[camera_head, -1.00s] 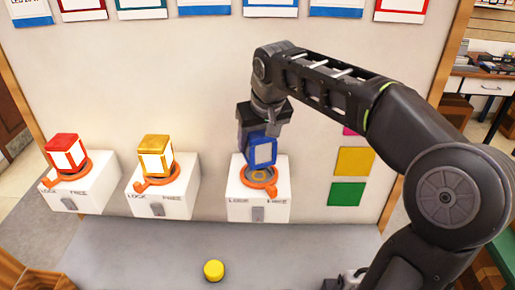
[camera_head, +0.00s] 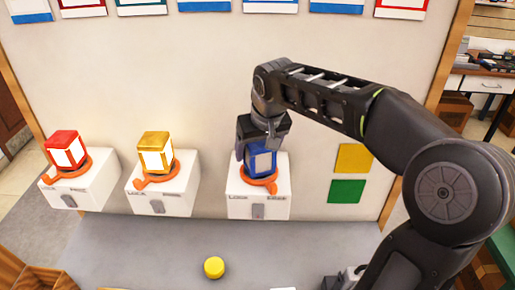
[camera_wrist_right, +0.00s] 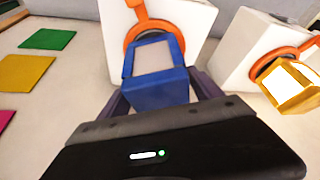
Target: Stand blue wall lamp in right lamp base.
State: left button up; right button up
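The blue wall lamp (camera_head: 261,162), a blue-framed block with pale panels, is at the right lamp base (camera_head: 243,204), a white box with an orange ring (camera_head: 262,186). Its lower end meets the ring; how deep it sits is hidden. My right gripper (camera_head: 261,146) is around the lamp from above and behind. In the right wrist view its fingers (camera_wrist_right: 160,98) lie along both sides of the blue lamp (camera_wrist_right: 158,90) and look closed on it, with the orange ring (camera_wrist_right: 154,31) just beyond. My left gripper is not in view.
A red lamp (camera_head: 65,150) and a yellow lamp (camera_head: 156,152) stand in the left and middle bases. A yellow round button (camera_head: 214,268) is on the grey surface in front. Yellow (camera_head: 354,158) and green (camera_head: 347,191) squares are on the panel to the right.

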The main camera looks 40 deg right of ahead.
jog(key=shift+o, duration=0.5)
jog(key=shift+r, duration=0.2)
jog(key=b+v, duration=0.1)
jog(key=v, duration=1.1)
jog(key=shift+r, duration=0.2)
